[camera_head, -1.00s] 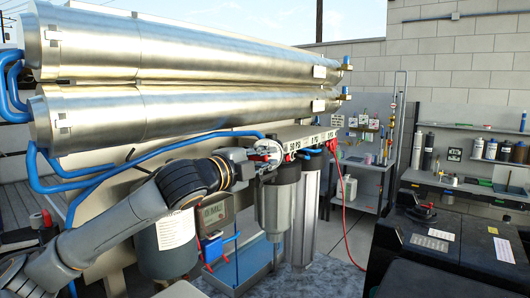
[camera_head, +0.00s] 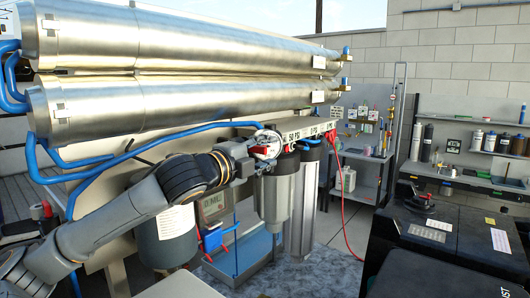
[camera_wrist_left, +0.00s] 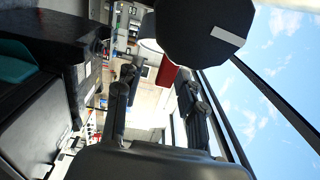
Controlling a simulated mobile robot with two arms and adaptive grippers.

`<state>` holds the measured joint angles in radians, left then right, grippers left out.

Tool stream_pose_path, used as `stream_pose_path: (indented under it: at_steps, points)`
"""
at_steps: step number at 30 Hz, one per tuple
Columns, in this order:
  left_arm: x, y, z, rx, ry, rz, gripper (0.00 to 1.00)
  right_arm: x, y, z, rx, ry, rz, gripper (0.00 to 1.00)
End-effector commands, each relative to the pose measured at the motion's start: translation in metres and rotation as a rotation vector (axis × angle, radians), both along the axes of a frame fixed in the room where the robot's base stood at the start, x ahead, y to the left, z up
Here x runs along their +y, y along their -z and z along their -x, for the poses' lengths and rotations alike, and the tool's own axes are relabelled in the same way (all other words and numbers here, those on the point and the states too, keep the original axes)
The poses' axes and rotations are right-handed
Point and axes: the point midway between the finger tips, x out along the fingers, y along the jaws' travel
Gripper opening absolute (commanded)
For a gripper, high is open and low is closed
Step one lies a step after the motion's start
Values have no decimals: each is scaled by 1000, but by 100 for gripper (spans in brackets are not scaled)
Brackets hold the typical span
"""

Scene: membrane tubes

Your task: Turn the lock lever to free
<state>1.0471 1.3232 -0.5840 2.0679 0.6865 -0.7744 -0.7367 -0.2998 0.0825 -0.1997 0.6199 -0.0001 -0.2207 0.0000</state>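My left gripper (camera_head: 256,158) is at the end of the arm from the left, close against a round white fitting (camera_head: 267,143) with a red part (camera_head: 262,151) at the left end of the pressure panel. This red part may be the lock lever; it is too small to tell its position. In the left wrist view the gripper's two fingers (camera_wrist_left: 155,98) are apart. A red piece (camera_wrist_left: 167,75) shows beyond and between them, with a dark round disc (camera_wrist_left: 204,32) above. Whether the fingers touch the red piece cannot be told. My right gripper is not in view.
Large steel membrane tubes (camera_head: 180,105) run above the arm, with blue hoses (camera_head: 110,160) beside it. Grey filter housings (camera_head: 277,205) hang under the panel (camera_head: 310,130). A black machine (camera_head: 450,235) stands at right.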

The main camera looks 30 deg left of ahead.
Motion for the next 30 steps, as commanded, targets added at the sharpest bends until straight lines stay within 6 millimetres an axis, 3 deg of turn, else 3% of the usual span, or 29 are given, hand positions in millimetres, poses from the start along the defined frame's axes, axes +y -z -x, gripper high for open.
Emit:
stream_pose_path:
  at_steps: [11, 30]
  points:
    - [3, -2, 8, -3, -4, -1, 40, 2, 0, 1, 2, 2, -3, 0]
    - [8, -2, 95, -2, -5, -6, 40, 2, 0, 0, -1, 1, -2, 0]
